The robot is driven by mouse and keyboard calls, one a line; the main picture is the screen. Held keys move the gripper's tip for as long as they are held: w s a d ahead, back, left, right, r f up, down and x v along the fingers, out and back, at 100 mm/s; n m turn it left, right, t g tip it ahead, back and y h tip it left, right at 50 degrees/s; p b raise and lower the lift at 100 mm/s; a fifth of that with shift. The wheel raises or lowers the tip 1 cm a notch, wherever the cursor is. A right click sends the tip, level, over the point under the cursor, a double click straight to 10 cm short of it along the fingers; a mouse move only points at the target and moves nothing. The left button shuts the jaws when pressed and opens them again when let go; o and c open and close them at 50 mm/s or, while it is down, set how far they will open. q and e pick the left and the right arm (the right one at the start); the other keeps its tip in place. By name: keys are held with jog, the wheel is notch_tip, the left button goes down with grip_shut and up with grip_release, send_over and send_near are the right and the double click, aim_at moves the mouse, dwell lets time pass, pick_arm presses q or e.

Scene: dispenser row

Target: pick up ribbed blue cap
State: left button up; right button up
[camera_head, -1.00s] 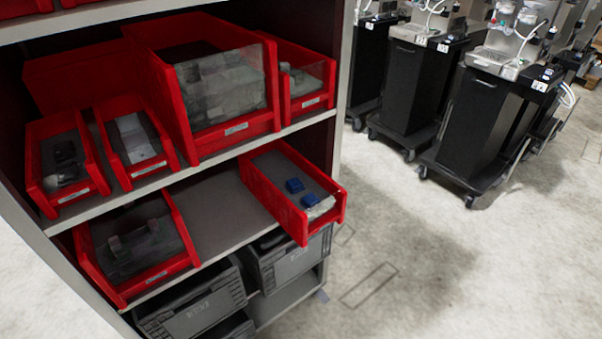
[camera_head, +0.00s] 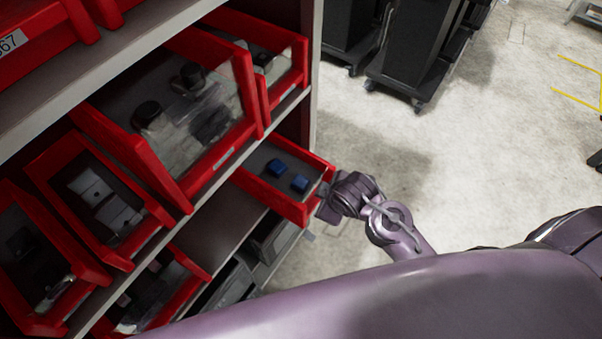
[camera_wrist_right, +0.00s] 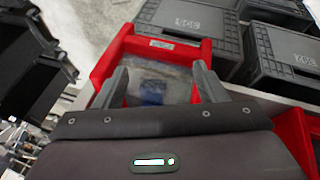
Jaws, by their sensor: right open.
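Two small blue caps, one (camera_head: 276,167) farther back and one (camera_head: 300,183) nearer the front, lie in a red bin (camera_head: 262,190) on the lower shelf in the head view. I cannot make out ribbing on either. My right gripper (camera_head: 327,204) is at the front right end of this bin, seen from behind. In the right wrist view my right gripper (camera_wrist_right: 161,68) is open, its fingers spread before the bin's clear front panel (camera_wrist_right: 160,76). A blurred blue patch (camera_wrist_right: 150,92) shows between the fingers, partly hidden by the gripper body. My left gripper is not in view.
Grey crates (camera_wrist_right: 185,25) sit close by in the wrist view. The floor (camera_head: 440,190) right of the rack is open.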

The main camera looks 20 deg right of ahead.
notch_tip(320, 180, up, 8)
jog(key=w+a+n+t+p, duration=0.1)
jog(key=w+a+n, duration=0.1)
jog(key=n, duration=0.3)
jog(key=n+g+y, duration=0.1)
jog(key=n+y, duration=0.2)
jog(key=n, duration=2.6)
send_near(301, 181)
notch_tip(301, 181, down, 2)
jog(key=w, duration=0.1)
jog(key=x, duration=0.2)
jog(key=p+x, duration=0.1)
jog(key=x, duration=0.1)
jog(key=p+x, duration=0.1)
jog(key=x, duration=0.1)
jog(key=shift+a+r, duration=0.1)
jog(key=shift+a, duration=0.25)
jog(key=shift+w+a+f, duration=0.1)
jog(key=shift+f, duration=0.2)
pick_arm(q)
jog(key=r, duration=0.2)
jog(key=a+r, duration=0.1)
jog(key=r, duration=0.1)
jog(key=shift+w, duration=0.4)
pick_arm(e)
jog(key=shift+c, duration=0.2)
